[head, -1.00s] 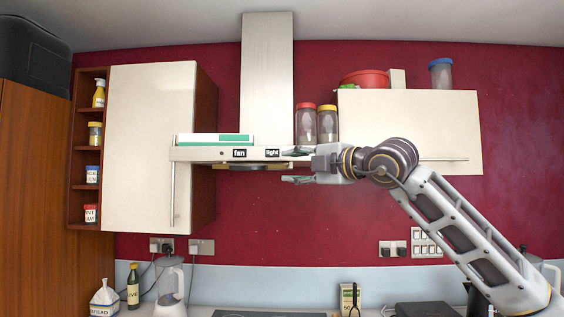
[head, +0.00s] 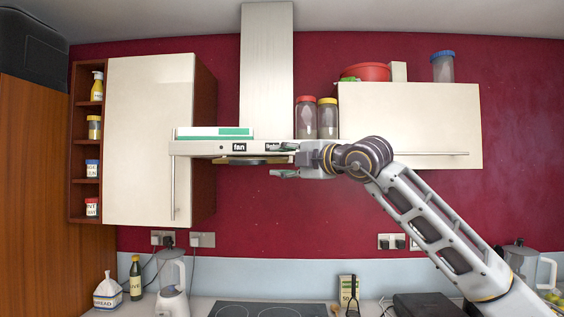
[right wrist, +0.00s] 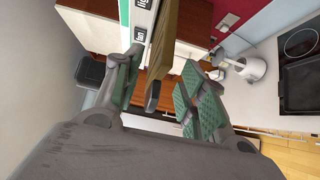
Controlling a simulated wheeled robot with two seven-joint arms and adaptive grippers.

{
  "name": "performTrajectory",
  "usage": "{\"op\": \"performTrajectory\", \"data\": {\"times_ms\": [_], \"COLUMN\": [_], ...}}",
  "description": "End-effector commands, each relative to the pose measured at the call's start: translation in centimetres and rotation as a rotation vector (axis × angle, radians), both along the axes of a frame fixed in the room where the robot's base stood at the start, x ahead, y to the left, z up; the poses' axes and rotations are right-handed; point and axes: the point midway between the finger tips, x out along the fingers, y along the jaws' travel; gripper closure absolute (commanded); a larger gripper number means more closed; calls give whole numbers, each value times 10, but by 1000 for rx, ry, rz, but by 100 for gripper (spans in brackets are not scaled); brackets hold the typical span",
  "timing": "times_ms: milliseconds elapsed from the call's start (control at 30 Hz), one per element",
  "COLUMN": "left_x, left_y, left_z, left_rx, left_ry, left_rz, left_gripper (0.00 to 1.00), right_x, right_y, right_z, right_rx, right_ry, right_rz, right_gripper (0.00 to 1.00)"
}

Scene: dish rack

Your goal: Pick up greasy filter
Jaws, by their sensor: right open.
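The greasy filter (head: 250,161) is a thin brownish slab under the front edge of the range hood (head: 215,147). In the right wrist view the filter (right wrist: 165,42) is a tan slab with a dark end, pointing in between my fingers. My left gripper is out of view.
A white and green box (head: 210,133) lies on the hood. Two jars (head: 316,118) stand behind my right gripper. A tall cabinet (head: 150,130) is close on the left, a wall cabinet (head: 420,120) on the right. The hob (head: 270,309) is below, with open air between.

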Motion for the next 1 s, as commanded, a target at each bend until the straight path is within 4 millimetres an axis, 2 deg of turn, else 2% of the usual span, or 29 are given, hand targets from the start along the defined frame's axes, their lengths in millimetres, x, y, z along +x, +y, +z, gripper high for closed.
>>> {"op": "performTrajectory", "data": {"times_ms": [67,633,1000], "left_x": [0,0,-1], "left_y": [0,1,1], "left_z": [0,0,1], "left_rx": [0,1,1], "left_ry": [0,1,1], "left_rz": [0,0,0], "left_gripper": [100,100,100], "right_x": [0,0,0], "right_y": [0,0,0], "right_z": [0,0,2], "right_rx": [0,0,1], "right_ry": [0,0,1], "right_rz": [0,0,0], "right_gripper": [62,99,100]}}
